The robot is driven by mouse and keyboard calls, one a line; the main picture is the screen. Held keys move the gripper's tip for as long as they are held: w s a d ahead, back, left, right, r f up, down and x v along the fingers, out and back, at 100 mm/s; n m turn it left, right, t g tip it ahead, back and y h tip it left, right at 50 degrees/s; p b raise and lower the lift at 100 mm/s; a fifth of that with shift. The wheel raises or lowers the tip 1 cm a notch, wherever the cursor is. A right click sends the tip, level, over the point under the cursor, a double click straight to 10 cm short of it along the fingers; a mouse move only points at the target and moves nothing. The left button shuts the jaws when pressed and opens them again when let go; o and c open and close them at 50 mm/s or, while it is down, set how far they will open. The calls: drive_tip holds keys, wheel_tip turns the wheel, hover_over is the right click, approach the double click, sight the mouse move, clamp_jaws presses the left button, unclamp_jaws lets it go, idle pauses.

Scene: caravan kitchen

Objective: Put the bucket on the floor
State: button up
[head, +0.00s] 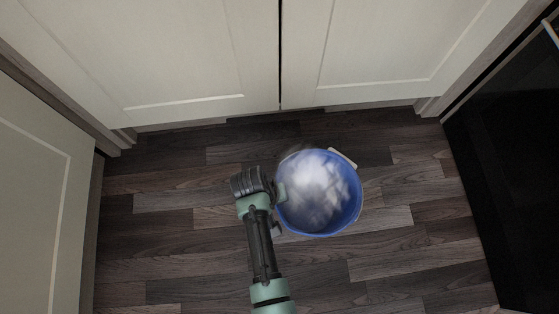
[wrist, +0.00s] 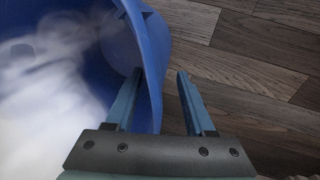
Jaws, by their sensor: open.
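The blue bucket (head: 352,213) is in the head view, at the centre of the wooden floor, with white, foamy-looking contents inside. A pale handle piece (head: 343,158) shows at its upper right rim. My gripper (head: 280,193) is at the bucket's left rim. In the wrist view, the bucket's wall (wrist: 150,50) passes between the two fingers of my gripper (wrist: 158,75), one finger inside the bucket and one outside. The fingers are open, with a gap beside the outer one. The bucket's underside is hidden, so I cannot tell if it touches the floor.
Dark wooden floor (head: 400,265) is clear around the bucket. Cream cabinet doors (head: 190,55) stand behind it, and another cream panel (head: 40,200) is at the left. A black glossy appliance front (head: 510,150) is at the right.

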drive_tip(key=p+v, duration=0.7)
drive_tip(key=v, duration=0.4)
drive_tip(key=shift+r, duration=0.3)
